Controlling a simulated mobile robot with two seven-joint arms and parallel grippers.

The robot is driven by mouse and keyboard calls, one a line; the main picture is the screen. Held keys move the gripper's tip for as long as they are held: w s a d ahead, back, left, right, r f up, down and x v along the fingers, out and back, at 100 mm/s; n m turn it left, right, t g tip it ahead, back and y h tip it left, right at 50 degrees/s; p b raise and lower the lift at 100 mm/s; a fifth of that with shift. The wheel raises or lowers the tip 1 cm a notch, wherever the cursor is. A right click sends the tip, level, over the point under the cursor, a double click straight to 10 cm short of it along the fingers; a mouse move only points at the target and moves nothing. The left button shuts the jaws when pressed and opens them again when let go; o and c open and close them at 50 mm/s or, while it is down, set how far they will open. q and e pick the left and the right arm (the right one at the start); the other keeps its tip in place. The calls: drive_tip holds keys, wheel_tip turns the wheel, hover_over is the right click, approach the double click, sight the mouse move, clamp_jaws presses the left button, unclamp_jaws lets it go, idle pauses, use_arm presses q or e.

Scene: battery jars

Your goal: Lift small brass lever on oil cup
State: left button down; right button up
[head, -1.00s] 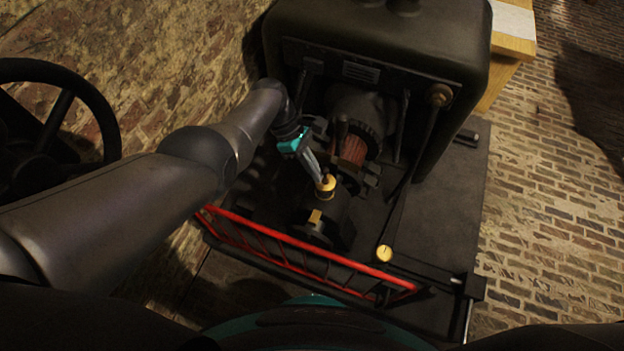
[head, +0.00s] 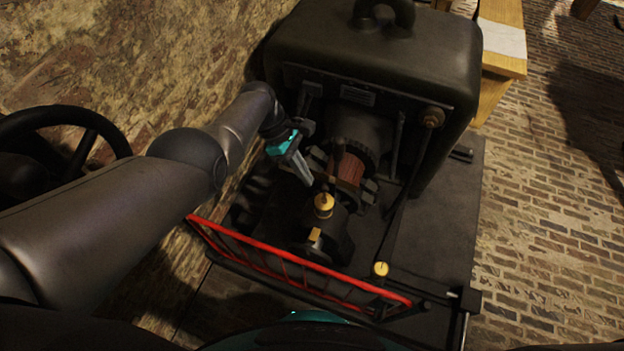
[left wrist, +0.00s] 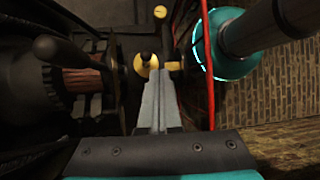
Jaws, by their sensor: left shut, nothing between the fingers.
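The brass oil cup (head: 323,205) stands on the dark bearing housing at the front of the machine. A small dark part shows on its top; the lever is too small to make out, and I cannot tell whether it is up or down. My left gripper (head: 309,184) is shut and empty, its tips just above and left of the cup, with a small gap. In the left wrist view the cup (left wrist: 146,64) shows just beyond the closed fingertips (left wrist: 157,74). My right gripper is not in view.
A red guard rail (head: 290,261) crosses the machine's front. A brass knob (head: 381,269) stands at the front right. Behind the cup are a copper-coloured commutator (head: 346,171) and a big black housing (head: 375,65). A black handwheel (head: 60,145) is at left.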

use_arm(q)
drive_tip(key=p+v, duration=0.4)
drive_tip(key=v, duration=0.6)
drive_tip(key=shift+a, duration=0.15)
drive_tip(key=shift+s, duration=0.15)
